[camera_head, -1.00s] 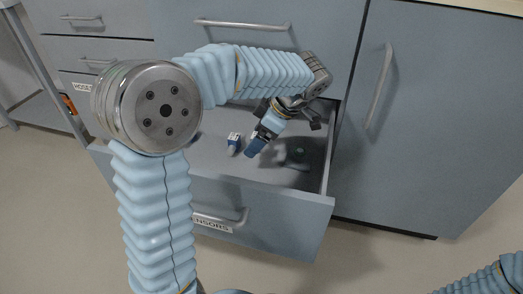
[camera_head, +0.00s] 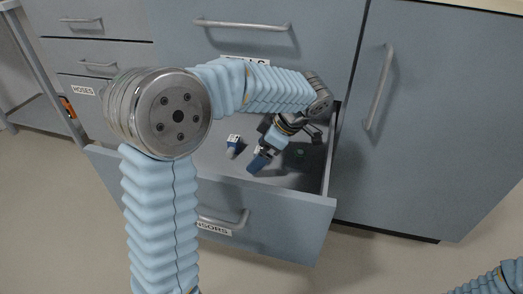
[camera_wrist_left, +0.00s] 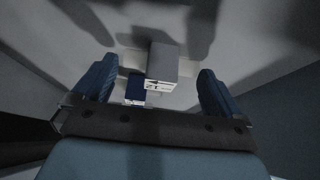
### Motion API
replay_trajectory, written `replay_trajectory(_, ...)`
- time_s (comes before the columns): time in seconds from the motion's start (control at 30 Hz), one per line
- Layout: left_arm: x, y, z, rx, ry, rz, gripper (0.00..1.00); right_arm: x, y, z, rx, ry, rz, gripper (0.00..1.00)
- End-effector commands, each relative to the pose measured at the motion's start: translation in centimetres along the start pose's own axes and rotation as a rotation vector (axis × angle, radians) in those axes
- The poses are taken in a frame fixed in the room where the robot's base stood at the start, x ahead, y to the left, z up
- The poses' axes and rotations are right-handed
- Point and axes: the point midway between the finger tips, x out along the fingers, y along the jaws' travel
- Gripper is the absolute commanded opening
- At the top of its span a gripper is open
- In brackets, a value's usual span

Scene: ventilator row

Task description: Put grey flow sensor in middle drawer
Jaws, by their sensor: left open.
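My left gripper (camera_head: 258,163) is inside the open drawer (camera_head: 265,190) labelled as sensors, pointing down toward its floor. In the left wrist view its two blue fingers stand wide apart, and the gripper (camera_wrist_left: 155,88) is open. A grey block with a white lettered part, seemingly the grey flow sensor (camera_wrist_left: 163,62), shows between and beyond the fingertips, apart from both. A blue-and-white sensor (camera_wrist_left: 135,88) shows beside it. In the head view a blue-and-white sensor (camera_head: 233,142) lies left of the gripper; I cannot clearly make out the grey one there. My right gripper is out of view.
A dark piece with a green spot (camera_head: 299,153) is at the drawer's right side. A closed drawer (camera_head: 255,45) is above, with a tall cabinet door (camera_head: 440,110) to the right. Smaller closed drawers (camera_head: 98,45), one labelled HOSES, are at the left.

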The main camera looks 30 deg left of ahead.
Motion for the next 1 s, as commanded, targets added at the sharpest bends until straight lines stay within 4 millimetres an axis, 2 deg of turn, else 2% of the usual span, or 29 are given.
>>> replay_trajectory(0.17, -2.2, 0.1, -0.2, 0.001, 0.000, 0.003, 1.00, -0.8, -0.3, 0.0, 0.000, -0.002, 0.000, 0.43)
replay_trajectory(0.4, -7.9, 0.1, -0.2, 0.000, 0.000, 0.003, 1.00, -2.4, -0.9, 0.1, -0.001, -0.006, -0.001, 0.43)
replay_trajectory(0.6, -11.2, 0.0, -0.1, 0.000, 0.000, 0.001, 1.00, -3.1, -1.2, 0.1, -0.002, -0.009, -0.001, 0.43)
replay_trajectory(0.73, -12.1, 0.0, -0.1, 0.000, 0.001, 0.000, 1.00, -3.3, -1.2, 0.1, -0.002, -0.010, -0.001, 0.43)
replay_trajectory(1.0, -12.2, 0.0, -0.1, 0.000, 0.000, 0.000, 1.00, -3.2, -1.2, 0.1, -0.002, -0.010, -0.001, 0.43)
